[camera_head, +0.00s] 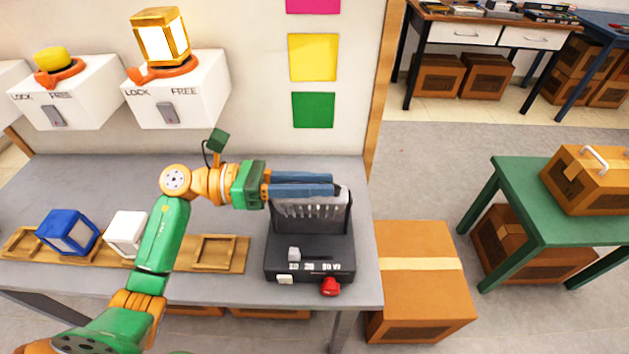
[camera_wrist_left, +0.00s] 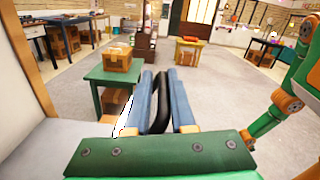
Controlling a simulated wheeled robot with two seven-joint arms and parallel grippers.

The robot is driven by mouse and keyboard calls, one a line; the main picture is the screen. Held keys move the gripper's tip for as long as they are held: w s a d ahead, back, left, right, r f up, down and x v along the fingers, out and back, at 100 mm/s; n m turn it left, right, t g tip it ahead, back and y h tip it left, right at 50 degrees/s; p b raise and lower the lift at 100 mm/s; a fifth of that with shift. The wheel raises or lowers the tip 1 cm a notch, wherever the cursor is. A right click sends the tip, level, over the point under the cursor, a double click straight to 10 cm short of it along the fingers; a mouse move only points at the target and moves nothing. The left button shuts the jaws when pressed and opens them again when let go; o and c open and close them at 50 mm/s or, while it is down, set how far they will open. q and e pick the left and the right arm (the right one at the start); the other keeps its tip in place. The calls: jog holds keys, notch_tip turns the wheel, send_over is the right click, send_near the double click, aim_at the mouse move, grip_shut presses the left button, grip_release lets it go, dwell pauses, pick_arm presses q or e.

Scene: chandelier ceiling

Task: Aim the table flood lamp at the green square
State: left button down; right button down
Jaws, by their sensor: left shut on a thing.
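The table flood lamp (camera_head: 310,262) is a black unit on the grey table, with a slatted head (camera_head: 310,212) standing up at its back. Its base carries a grey switch, a pale button and a red knob. My left gripper (camera_head: 335,184) reaches in from the left, its blue fingers shut on the top of the lamp head. In the left wrist view a black part (camera_wrist_left: 156,105) sits between the fingers. The green square (camera_head: 313,110) is on the wall behind the lamp, below a yellow one. The fingers hide part of the head's top. My right gripper is not in view.
Two white LOCK/FREE boxes (camera_head: 185,100) with lamps hang on the wall at left. A wooden tray (camera_head: 235,262) with blue and white cubes lies left of the lamp. A cardboard box (camera_head: 420,285) stands beyond the table's right edge. A green table (camera_head: 535,205) is farther right.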

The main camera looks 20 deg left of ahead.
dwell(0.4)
pick_arm(q)
jog(key=w+n, duration=0.1)
jog(key=w+n+b, duration=0.1)
jog(key=n, duration=0.1)
jog(key=shift+w+a+r, duration=0.15)
jog(key=shift+a+r, duration=0.05)
jog(key=shift+a, duration=0.2)
jog(key=shift+w+a+r+n, duration=0.1)
jog(key=shift+w+n, duration=0.35)
jog(key=shift+n, duration=0.35)
jog(key=c, duration=0.9)
grip_release()
jog(key=b+v, duration=0.3)
jog(key=v, duration=0.4)
jog(key=shift+s+a, duration=0.1)
